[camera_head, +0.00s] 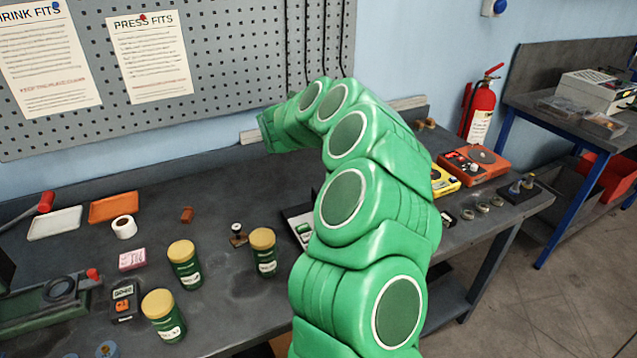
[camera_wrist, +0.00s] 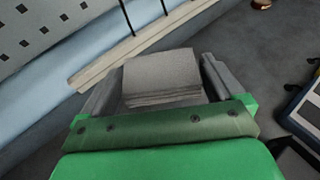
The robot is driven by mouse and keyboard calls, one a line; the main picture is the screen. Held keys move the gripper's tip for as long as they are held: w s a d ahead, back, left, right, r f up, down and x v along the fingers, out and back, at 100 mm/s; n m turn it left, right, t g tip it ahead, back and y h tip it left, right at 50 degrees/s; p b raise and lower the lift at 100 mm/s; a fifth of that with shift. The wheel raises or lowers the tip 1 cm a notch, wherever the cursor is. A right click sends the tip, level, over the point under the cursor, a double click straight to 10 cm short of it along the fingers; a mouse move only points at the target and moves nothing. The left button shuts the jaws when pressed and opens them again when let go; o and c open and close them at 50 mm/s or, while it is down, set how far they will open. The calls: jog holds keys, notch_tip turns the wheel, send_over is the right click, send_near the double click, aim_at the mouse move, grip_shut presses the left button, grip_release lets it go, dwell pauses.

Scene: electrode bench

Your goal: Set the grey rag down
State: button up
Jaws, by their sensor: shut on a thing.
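In the wrist view, the grey rag (camera_wrist: 162,76) is a folded, layered, light grey pad. My gripper (camera_wrist: 157,84) is shut on it, with one dark finger on each side of it. The rag is held above the dark bench top, near the wall. In the head view my green arm reaches over the bench toward the pegboard wall. The fingers and the rag cannot be made out there.
Green jars with yellow lids (camera_head: 264,252), a white tape roll (camera_head: 123,227) and an orange tray (camera_head: 113,207) stand left of my arm. A yellow device (camera_head: 444,181) and an orange device (camera_head: 474,166) stand right. Bare bench (camera_head: 200,222) shows between things.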

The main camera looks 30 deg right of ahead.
jog(key=s+m+g+h, duration=0.6)
jog(key=s+m+g, duration=0.5)
jog(key=s, duration=0.7)
send_over(315, 183)
jog(key=shift+s+f, duration=0.2)
jog(key=shift+f, duration=7)
jog(key=shift+w+f, duration=0.3)
jog(key=shift+f, duration=1.6)
